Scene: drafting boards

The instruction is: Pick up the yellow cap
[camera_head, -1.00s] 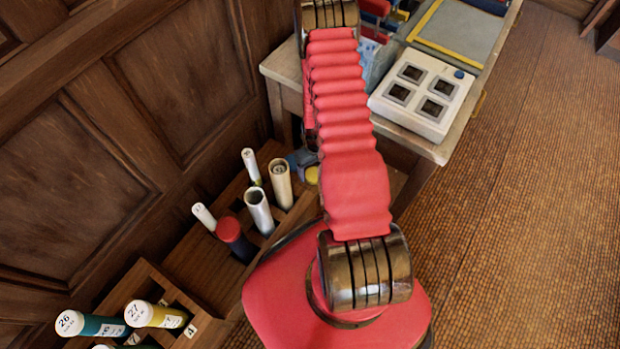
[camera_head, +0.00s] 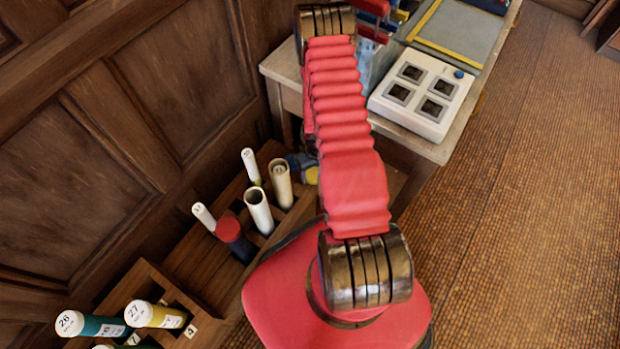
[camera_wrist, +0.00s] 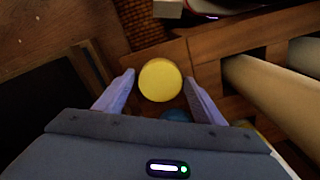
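The yellow cap (camera_wrist: 160,80) is a round disc in the wrist view, lying between the two fingertips of my gripper (camera_wrist: 159,77). The fingers are open, one on each side of the cap, with a narrow gap showing on each side. Something blue (camera_wrist: 176,115) shows just below the cap, partly hidden by my gripper. In the head view my gripper (camera_head: 301,166) is low beside the table, mostly behind my arm, and a bit of yellow (camera_head: 312,175) shows at it. How deep the fingers reach around the cap cannot be told.
A wooden rack holds a cream tube (camera_head: 281,184), an open white tube (camera_head: 259,210) and a red-capped tube (camera_head: 229,230) left of my gripper. Pale tubes (camera_wrist: 262,90) lie close on the right in the wrist view. The table (camera_head: 436,152) stands to the right, the panelled wall to the left.

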